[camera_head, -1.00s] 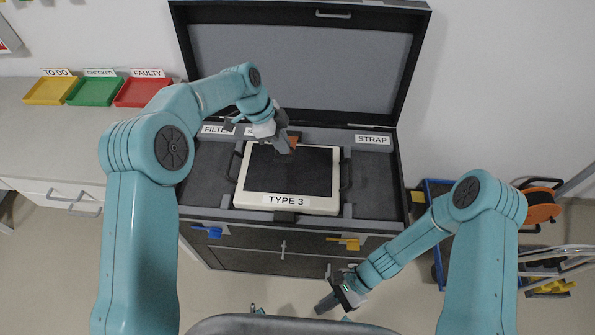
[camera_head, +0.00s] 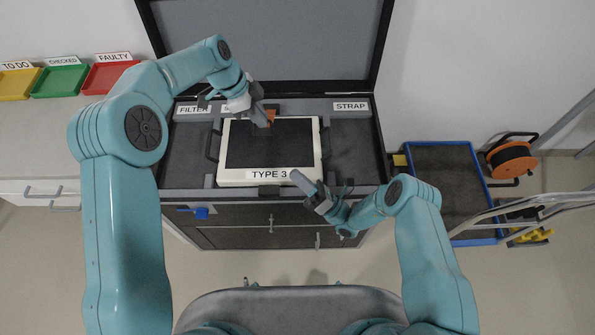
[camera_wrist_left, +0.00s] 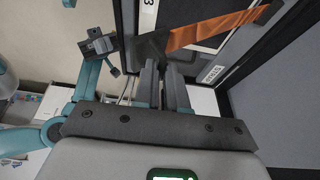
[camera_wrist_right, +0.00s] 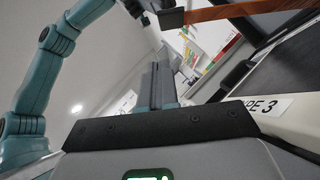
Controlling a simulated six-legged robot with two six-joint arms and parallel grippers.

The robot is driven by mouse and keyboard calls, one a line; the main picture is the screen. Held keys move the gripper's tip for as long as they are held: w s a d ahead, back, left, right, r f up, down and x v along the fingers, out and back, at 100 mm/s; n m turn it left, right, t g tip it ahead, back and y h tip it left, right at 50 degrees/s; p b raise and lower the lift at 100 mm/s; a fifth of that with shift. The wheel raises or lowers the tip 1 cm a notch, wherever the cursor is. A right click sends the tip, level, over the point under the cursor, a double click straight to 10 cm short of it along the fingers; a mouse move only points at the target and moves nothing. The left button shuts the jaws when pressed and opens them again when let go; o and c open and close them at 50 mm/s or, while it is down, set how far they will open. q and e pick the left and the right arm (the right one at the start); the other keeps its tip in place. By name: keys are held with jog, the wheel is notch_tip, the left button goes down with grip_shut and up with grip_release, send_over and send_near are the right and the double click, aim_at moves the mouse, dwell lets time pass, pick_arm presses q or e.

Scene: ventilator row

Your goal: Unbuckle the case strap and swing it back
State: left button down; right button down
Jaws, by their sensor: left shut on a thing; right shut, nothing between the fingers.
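The open black case (camera_head: 345,150) holds a white ventilator unit (camera_head: 235,178) marked TYPE 3, with a dark screen. An orange-brown strap (camera_head: 271,114) shows at the unit's back edge. My left gripper (camera_head: 262,118) is shut on the strap, at a dark end piece. The strap also runs off to the upper right in the left wrist view (camera_wrist_left: 215,28) and across the top of the right wrist view (camera_wrist_right: 250,10). My right gripper (camera_head: 298,177) is shut and empty above the unit's front right corner, apart from the strap. The buckle cannot be made out clearly.
The raised case lid (camera_head: 265,40) stands behind. Yellow, green and red trays (camera_head: 108,76) lie on the counter at left. A blue-edged bin (camera_head: 440,165) and an orange cable reel (camera_head: 513,158) are at right.

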pick_arm(q)
jog(key=shift+w+a+f, duration=0.15)
jog(key=shift+w+f, duration=0.05)
jog(key=shift+f, duration=0.05)
pick_arm(e)
jog(key=w+a+r, duration=0.5)
jog(key=r, duration=0.2)
jog(key=shift+w, duration=0.25)
jog(key=shift+a+r, duration=0.1)
